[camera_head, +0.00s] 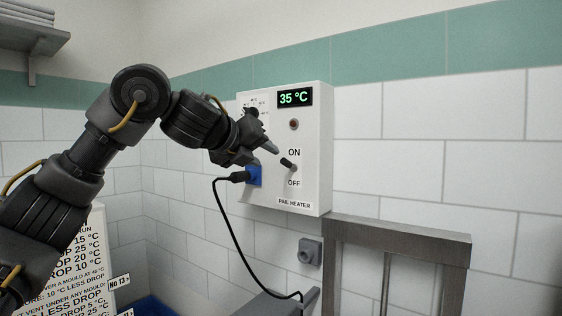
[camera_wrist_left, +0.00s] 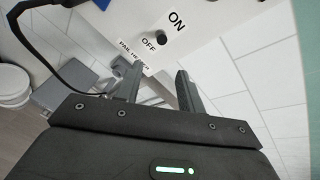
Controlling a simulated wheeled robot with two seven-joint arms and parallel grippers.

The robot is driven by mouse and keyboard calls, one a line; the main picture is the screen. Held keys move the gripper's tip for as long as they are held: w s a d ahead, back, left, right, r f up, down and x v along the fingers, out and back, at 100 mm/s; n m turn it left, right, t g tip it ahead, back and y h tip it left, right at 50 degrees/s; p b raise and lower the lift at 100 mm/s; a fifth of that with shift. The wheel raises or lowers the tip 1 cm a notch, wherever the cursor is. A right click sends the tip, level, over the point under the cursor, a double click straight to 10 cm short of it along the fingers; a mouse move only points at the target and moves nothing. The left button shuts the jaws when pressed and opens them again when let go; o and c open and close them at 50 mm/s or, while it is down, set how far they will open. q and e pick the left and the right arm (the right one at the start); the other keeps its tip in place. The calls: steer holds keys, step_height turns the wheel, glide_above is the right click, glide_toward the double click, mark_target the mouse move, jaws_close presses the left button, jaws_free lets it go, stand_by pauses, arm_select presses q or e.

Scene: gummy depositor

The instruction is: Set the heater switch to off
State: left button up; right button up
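The pail heater (camera_head: 313,188) is a white box on the tiled wall. Its display (camera_head: 295,97) reads 35 °C. The heater switch (camera_head: 288,163) is a dark lever between the ON and OFF labels, and its tip leans up and left, towards ON. In the left wrist view the switch (camera_wrist_left: 163,38) shows as a dark stub between the labels, beyond the fingertips. My left gripper (camera_head: 262,150) is just left of the switch, in front of the box. In the left wrist view my left gripper (camera_wrist_left: 157,76) has its fingers apart with nothing between them. My right gripper is out of view.
A dark red lamp (camera_head: 294,124) is above the switch. A blue socket (camera_head: 254,176) with a black plug and hanging cable (camera_head: 231,230) is at the box's left side. A metal frame (camera_head: 400,229) stands below right. A sign (camera_head: 85,265) is at lower left.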

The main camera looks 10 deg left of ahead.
mark_target(284, 162)
arm_select(q)
steer(key=p+x, duration=0.1)
steer(key=x, duration=0.1)
steer(key=p+x, duration=0.2)
steer(key=x, duration=0.1)
steer(key=r+p+x, duration=0.1)
steer(key=p+x, duration=0.1)
steer(key=x, duration=0.1)
steer(key=shift+w+a, duration=0.3)
steer(key=shift+w, duration=0.15)
steer(key=shift+w+d+f+p, duration=0.2)
steer(key=shift+w+f+p, duration=0.1)
steer(key=shift+w+p, duration=0.25)
steer(key=shift+c, duration=0.2)
